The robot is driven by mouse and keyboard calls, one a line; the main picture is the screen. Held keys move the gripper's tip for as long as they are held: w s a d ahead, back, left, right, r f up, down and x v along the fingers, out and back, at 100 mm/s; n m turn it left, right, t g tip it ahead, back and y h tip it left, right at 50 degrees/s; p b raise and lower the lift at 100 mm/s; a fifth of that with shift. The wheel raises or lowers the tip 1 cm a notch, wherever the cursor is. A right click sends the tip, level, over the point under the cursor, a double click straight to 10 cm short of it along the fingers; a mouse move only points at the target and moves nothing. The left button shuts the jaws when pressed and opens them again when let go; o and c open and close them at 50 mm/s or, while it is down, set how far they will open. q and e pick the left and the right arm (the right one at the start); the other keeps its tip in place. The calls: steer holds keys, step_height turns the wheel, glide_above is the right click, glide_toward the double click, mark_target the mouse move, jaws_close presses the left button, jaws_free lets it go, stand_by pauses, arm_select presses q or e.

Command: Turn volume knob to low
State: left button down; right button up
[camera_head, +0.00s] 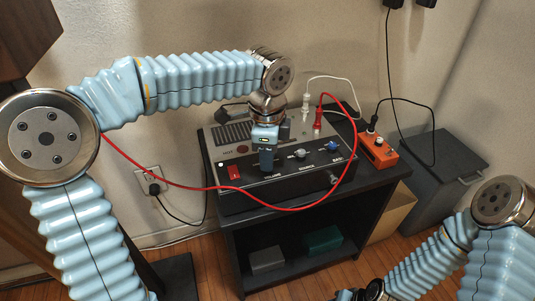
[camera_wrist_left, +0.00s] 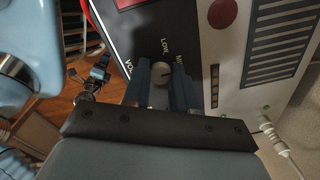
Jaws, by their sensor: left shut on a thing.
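The volume knob (camera_wrist_left: 161,75) is a pale round knob with a dark line on its face, on the black front panel of the amplifier-like box (camera_head: 318,183). In the left wrist view it sits between the two fingers of my left gripper (camera_wrist_left: 161,70), beside a printed "LOW" and other partly hidden lettering. In the head view my left gripper (camera_head: 267,160) comes down onto the panel above the "VOLUME" label and hides the knob. It is shut on the knob. My right arm is at the lower right; its gripper is mostly cut off by the bottom edge.
A red cable (camera_head: 300,208) loops across the box front. A red switch (camera_head: 234,172) and other knobs (camera_head: 332,146) flank the gripper. An orange box (camera_head: 378,150) stands to the right on the black stand (camera_head: 380,180). A grey bin (camera_head: 440,165) is further right.

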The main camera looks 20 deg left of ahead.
arm_select(q)
steer(key=shift+n, duration=0.4)
steer(key=shift+r+n+p, duration=0.1)
steer(key=shift+n+p, duration=0.3)
steer(key=shift+n, duration=0.6)
steer(key=n, duration=0.3)
steer(key=shift+n+p, duration=0.3)
steer(key=n, duration=0.5)
steer(key=shift+n+p, duration=0.3)
steer(key=shift+p, duration=0.05)
steer(key=c, duration=0.9)
jaws_free()
